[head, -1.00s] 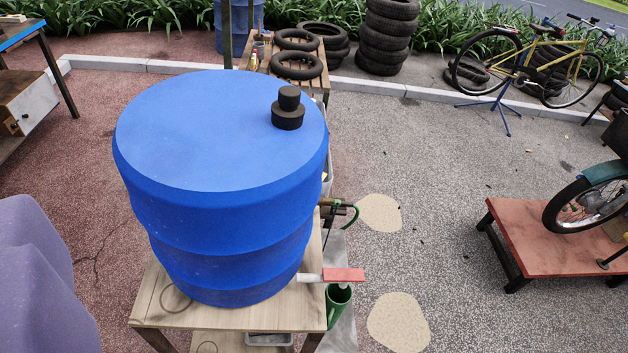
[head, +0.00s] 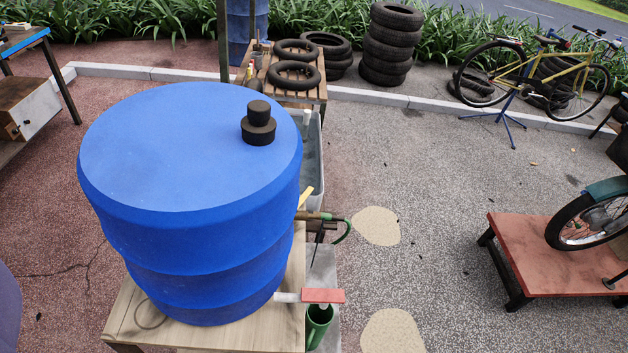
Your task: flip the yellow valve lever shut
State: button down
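A small yellow lever (head: 305,196) sticks up at a slant just right of the big blue drum (head: 190,200), above a brownish pipe (head: 314,215) that carries a green hose (head: 346,232). The drum hides part of whatever the lever sits on, so I cannot tell its exact setting. A red lever (head: 323,296) lies level on a pale spout low on the drum's right side. My gripper is not in view.
The drum stands on a wooden table (head: 125,322). A green can (head: 318,322) is below the red lever, and a grey tub (head: 313,160) stands behind the drum. A red platform (head: 535,265) stands at right. Paving between drum and platform is open.

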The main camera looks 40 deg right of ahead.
aim_at(308, 191)
jog(key=l+u, duration=0.15)
jog(key=l, duration=0.85)
jog(key=l+u, duration=0.15)
jog(key=l, duration=0.85)
jog(key=i+l+u, duration=0.1)
jog(key=l, duration=0.3)
jog(key=i+l, duration=0.2)
jog(key=l, duration=0.25)
jog(key=i+l+u, duration=0.15)
jog(key=l, duration=0.25)
jog(key=i+l, duration=0.1)
jog(key=l, duration=0.35)
jog(key=i+l+u, duration=0.15)
jog(key=l, duration=0.25)
jog(key=i+l, duration=0.35)
jog(key=l, duration=0.3)
jog(key=i+l+u, duration=0.1)
jog(key=i+l, duration=0.1)
jog(key=l, duration=0.1)
